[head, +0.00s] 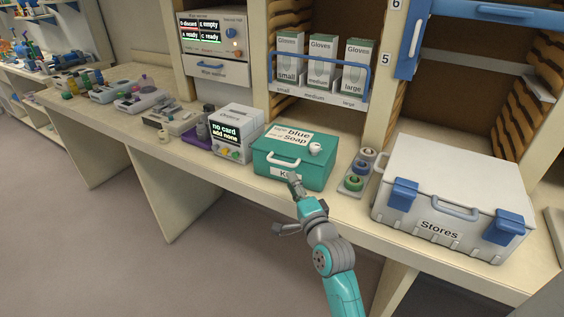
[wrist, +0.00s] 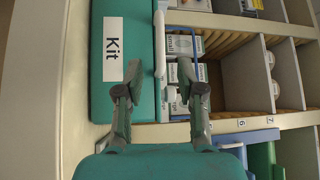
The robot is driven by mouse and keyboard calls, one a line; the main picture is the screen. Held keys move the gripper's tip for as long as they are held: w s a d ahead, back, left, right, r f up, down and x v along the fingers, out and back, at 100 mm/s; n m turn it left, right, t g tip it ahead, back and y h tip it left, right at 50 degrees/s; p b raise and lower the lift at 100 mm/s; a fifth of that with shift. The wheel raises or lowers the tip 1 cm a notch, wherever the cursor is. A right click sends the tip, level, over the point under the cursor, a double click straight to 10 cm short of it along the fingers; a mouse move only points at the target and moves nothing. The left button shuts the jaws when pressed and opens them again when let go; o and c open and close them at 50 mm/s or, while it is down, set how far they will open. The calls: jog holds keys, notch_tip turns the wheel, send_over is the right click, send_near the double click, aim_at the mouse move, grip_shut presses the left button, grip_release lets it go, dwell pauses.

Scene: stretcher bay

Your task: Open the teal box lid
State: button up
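The teal box (head: 262,170) stands on the counter, its lid (head: 318,158) closed. The lid bears a white card reading "blue Soap", a small white cup-like item and a white handle (head: 285,160) at its front edge. A "Kit" label is on the front, partly hidden by my gripper (head: 293,178). In the wrist view the teal box (wrist: 110,105) fills the upper left, with the white handle (wrist: 160,45) upright in the picture. My gripper (wrist: 158,70) is open, its fingertips on either side of the handle's near end; I cannot tell whether they touch it.
A small tray with rolls (head: 355,182) and the white Stores box (head: 450,190) stand to the right. A white card device (head: 237,133) stands close on the left. Glove boxes (head: 322,62) are in a rack behind. The floor in front is clear.

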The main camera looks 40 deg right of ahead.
aim_at(282, 162)
jog(key=x, duration=0.9)
grip_shut()
